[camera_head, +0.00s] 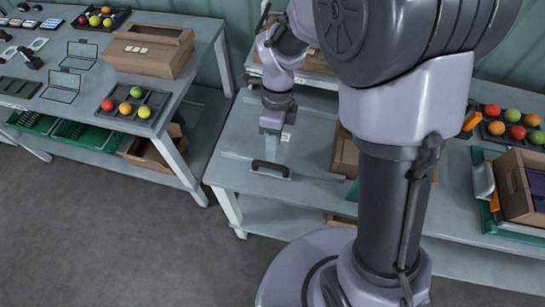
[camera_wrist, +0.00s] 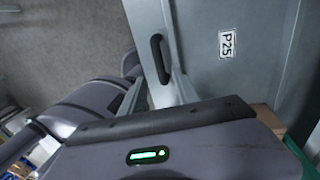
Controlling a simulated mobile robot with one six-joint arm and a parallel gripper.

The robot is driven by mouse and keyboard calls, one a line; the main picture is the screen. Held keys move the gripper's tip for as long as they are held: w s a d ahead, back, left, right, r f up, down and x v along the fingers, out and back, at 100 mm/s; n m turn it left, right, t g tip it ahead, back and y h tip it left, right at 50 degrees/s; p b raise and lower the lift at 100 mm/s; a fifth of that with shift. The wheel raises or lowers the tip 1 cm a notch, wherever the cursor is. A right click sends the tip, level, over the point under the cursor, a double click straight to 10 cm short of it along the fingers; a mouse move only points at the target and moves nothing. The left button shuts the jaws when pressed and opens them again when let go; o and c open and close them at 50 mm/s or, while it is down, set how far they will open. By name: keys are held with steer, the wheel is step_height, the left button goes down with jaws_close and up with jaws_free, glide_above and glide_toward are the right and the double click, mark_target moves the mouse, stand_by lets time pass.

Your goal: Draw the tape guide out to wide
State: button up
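The tape guide's black handle (camera_head: 270,168) stands near the front edge of the grey bench, on a light grey strip. In the wrist view the same dark handle (camera_wrist: 158,58) sits upright on the strip, left of a white P25 label (camera_wrist: 228,43).
A cardboard box (camera_head: 345,152) stands on the bench right of the guide, partly behind my arm. Another bench (camera_head: 190,95) is at the left. The bench top around the handle is mostly clear.

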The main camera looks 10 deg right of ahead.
mark_target(272, 164)
steer(key=f+b, duration=0.1)
steer(key=f, duration=0.2)
steer(key=s+f+b, duration=0.1)
steer(key=f, duration=0.2)
steer(key=shift+s+a+f, duration=0.1)
steer(key=shift+a+f, duration=0.05)
steer(key=shift+a, duration=0.05)
jaws_close()
stand_by(1.0)
